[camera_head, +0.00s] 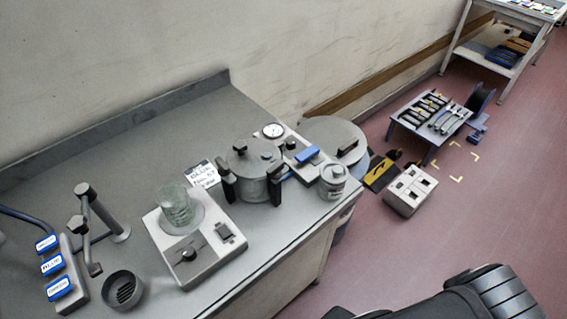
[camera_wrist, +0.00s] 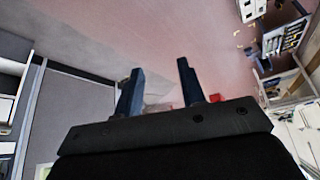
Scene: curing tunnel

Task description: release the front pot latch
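A grey metal pot (camera_head: 251,188) with a lid stands upright on the bench in the head view. A black latch (camera_head: 228,187) is on its left side and another black latch (camera_head: 275,184) is on its right. I cannot tell which of them is the front one, or whether either is fastened. My gripper (camera_wrist: 160,84) shows in the wrist view with its two fingers apart and nothing between them. It faces the floor and wall, away from the pot, and the pot cannot be made out in the wrist view.
On the bench (camera_head: 131,177), a hotplate (camera_head: 193,257) with a glass beaker (camera_head: 175,205) stands left of the pot. A gauge unit (camera_head: 274,131) with a blue handle (camera_head: 307,155) is behind it, and a small lidded can (camera_head: 332,182) is at right. The floor (camera_head: 480,220) at right has open room.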

